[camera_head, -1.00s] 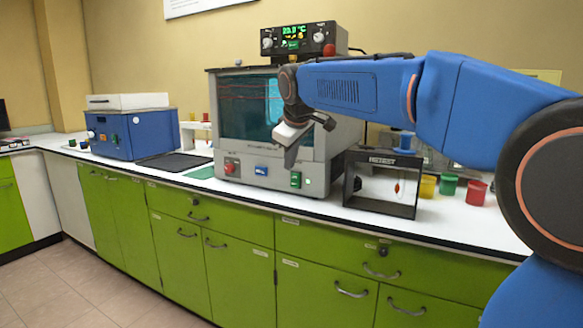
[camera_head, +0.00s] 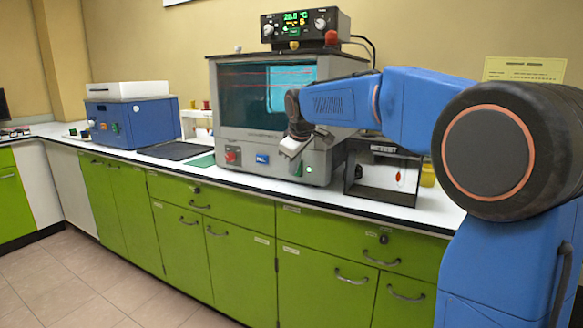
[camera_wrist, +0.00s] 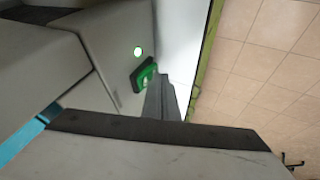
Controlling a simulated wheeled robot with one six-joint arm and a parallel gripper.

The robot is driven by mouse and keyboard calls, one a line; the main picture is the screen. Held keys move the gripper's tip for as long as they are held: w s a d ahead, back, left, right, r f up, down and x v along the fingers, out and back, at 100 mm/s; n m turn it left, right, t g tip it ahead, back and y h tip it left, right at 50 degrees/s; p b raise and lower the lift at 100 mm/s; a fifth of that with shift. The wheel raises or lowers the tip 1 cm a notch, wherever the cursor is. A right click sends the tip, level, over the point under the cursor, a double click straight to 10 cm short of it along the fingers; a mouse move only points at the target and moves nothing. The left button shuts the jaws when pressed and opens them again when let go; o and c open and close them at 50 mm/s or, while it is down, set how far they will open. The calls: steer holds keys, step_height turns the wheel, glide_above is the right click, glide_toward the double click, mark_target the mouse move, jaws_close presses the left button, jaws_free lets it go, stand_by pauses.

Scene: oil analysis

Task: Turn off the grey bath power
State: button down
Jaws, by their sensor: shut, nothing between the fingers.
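The grey bath (camera_head: 232,141) stands on the counter, with a dark glass window and a row of controls low on its front. A red knob (camera_head: 232,156) and a blue switch (camera_head: 262,159) show there. My gripper (camera_head: 296,168) is shut and empty, pointing down in front of the right part of this row. It largely hides the green switch in the head view. In the wrist view the green switch (camera_wrist: 145,77) sits beside the fingertip, with a small round light (camera_wrist: 138,51) near it. Whether the finger touches the switch is unclear.
A black-framed test unit (camera_head: 384,175) stands right of the bath. A control box (camera_head: 304,28) with a green display sits on top of the bath. A blue device (camera_head: 131,122) and a dark mat (camera_head: 176,151) are at the left. Green cabinets (camera_head: 225,255) run below the counter.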

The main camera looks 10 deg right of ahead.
stand_by(0.4)
steer(key=shift+w+d+f+h, duration=0.15)
steer(key=shift+h, duration=0.15)
steer(key=shift+t, duration=0.3)
steer(key=shift+r, duration=0.95)
